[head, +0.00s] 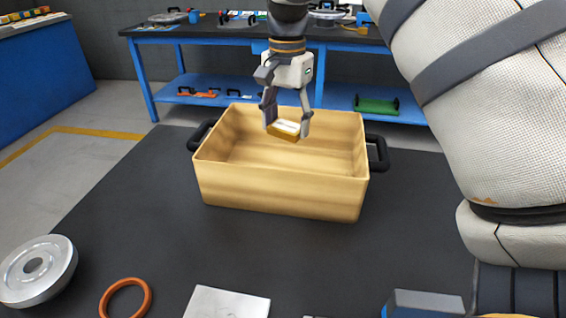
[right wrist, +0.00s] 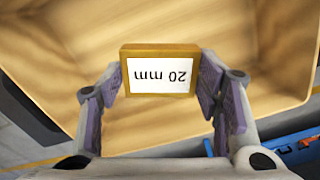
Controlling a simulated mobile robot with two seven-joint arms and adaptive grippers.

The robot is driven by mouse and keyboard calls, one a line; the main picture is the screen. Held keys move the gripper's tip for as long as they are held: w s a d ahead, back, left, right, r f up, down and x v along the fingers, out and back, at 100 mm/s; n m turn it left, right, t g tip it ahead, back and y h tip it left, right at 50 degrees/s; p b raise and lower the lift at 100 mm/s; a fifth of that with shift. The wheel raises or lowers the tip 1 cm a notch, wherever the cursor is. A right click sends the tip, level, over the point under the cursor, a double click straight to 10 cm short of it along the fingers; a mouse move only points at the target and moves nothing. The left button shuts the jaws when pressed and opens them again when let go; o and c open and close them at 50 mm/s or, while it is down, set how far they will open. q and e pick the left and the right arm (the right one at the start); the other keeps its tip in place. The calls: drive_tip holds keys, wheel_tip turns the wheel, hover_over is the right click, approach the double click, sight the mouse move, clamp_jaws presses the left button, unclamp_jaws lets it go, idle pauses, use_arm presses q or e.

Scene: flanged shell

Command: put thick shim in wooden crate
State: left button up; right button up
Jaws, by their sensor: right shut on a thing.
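The thick shim (head: 284,131) is a small brass-coloured block with a white label. In the right wrist view the shim (right wrist: 160,50) shows its label reading "20 mm", upside down. My right gripper (head: 287,124) is shut on the shim, one finger at each side. The wooden crate (head: 280,195) is a light wood box with black side handles, standing on the dark table. The gripper holds the shim over the open crate; in the right wrist view the crate's inside (right wrist: 70,50) lies behind the shim. My left gripper is not in view.
A silver flanged part (head: 38,270), an orange ring (head: 125,298) and a pale flat plate (head: 228,303) lie along the near edge of the dark table (head: 120,220). A blue workbench (head: 150,90) stands behind. The table left of the crate is clear.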

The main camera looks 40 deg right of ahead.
drive_tip(key=f, duration=1)
drive_tip(key=shift+s+a+f, duration=0.25)
drive_tip(key=shift+f, duration=0.15)
drive_tip(key=o, duration=1.3)
wheel_tip(320, 180, up, 12)
drive_tip(key=shift+r, duration=0.15)
